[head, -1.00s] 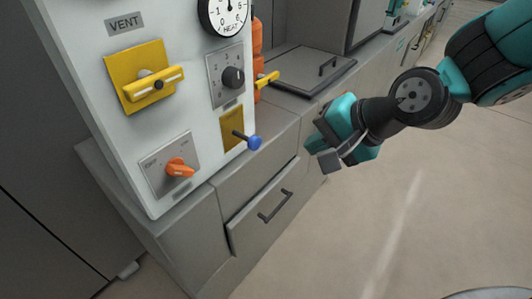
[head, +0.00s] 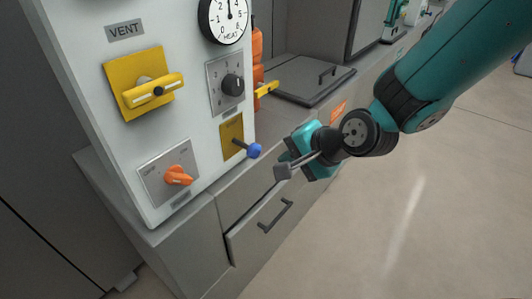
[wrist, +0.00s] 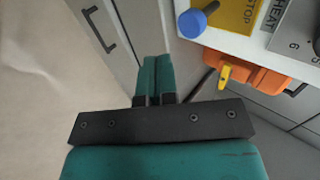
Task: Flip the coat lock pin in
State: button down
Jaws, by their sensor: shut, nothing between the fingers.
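A white upright panel (head: 85,75) stands at the left in the head view. Low on its right side is a yellow plate (head: 229,132) with a blue-ended pin (head: 254,150) sticking out. No label reading "coat" is legible, so I cannot tell for certain that this is the coat lock pin. In the wrist view the blue end (wrist: 192,23) is at the top, beside lettering that reads STOP. My gripper (head: 292,152) is shut and empty, just right of the blue end and apart from it. Its closed teal fingers (wrist: 155,60) show in the wrist view.
The panel also carries a yellow vent handle (head: 155,91), a dark knob (head: 233,84), a heat gauge (head: 224,18) and an orange knob (head: 178,176). A yellow lever (head: 267,89) sits behind its right edge. A drawer handle (head: 275,217) juts out below. Open floor lies right.

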aim_at(257, 157)
jog(key=w+a, duration=0.1)
jog(key=w+a+f, duration=0.1)
jog(key=a, duration=0.1)
jog(key=w+a+f+p, duration=0.1)
jog(key=w, duration=0.1)
jog(key=shift+a, duration=0.4)
